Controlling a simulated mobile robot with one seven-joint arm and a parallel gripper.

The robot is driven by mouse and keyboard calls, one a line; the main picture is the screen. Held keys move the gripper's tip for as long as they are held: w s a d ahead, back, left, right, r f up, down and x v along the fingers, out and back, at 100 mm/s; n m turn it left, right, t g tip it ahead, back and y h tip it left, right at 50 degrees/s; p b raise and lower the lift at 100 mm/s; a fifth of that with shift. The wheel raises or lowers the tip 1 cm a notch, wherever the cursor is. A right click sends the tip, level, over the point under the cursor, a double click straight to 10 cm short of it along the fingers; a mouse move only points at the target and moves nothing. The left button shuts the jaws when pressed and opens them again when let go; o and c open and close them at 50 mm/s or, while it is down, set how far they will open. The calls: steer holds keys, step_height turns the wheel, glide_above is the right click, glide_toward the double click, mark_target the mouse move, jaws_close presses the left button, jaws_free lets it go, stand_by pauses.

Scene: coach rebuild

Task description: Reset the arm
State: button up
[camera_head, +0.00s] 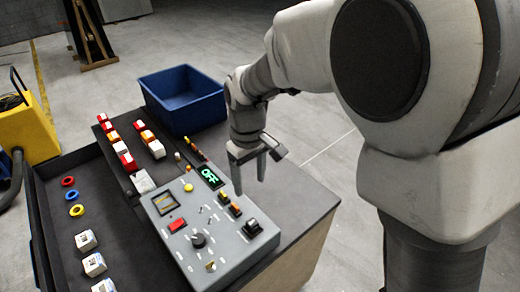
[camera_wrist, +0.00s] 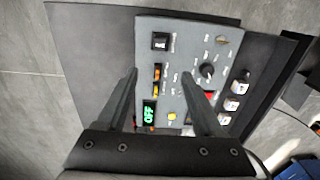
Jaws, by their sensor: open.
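My gripper (camera_head: 250,172) hangs over the right edge of the grey control panel (camera_head: 183,240) with its fingers pointing down. The fingers are apart and nothing is between them. In the wrist view my gripper (camera_wrist: 160,80) has its two dark fingers spread over the panel (camera_wrist: 183,50). The panel's small display (camera_head: 209,176) reads OFF in green; it also shows in the wrist view (camera_wrist: 149,114). The panel carries a black knob (camera_head: 198,240), a red button (camera_head: 177,225), a yellow button (camera_head: 188,187) and a black rocker switch (camera_head: 253,228). My arm reaches in from the right.
A blue bin (camera_head: 185,100) stands at the table's far edge. Red, white and orange blocks (camera_head: 125,155) lie in rows left of the panel. Coloured rings (camera_head: 72,195) and white blocks (camera_head: 95,265) lie in the left tray. The dark tabletop (camera_head: 300,205) right of the panel is bare.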

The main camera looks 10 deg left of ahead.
steer(key=s+d+r+m+t+y, duration=0.1)
steer(key=s+d+r+m, duration=0.1)
steer(key=d+r, duration=0.4)
steer(key=s+d+r+m+t, duration=0.1)
steer(key=s+d+r+m, duration=0.2)
steer(key=d, duration=0.4)
steer(key=s+d+r+m+t+h, duration=0.1)
steer(key=s+d+r+m+t, duration=0.2)
steer(key=s+d, duration=0.6)
steer(key=shift+d+r+m+t, duration=0.3)
steer(key=shift+d+r+m, duration=0.2)
steer(key=shift+d+m, duration=0.45)
steer(key=c, duration=0.3)
steer(key=shift+a, duration=0.15)
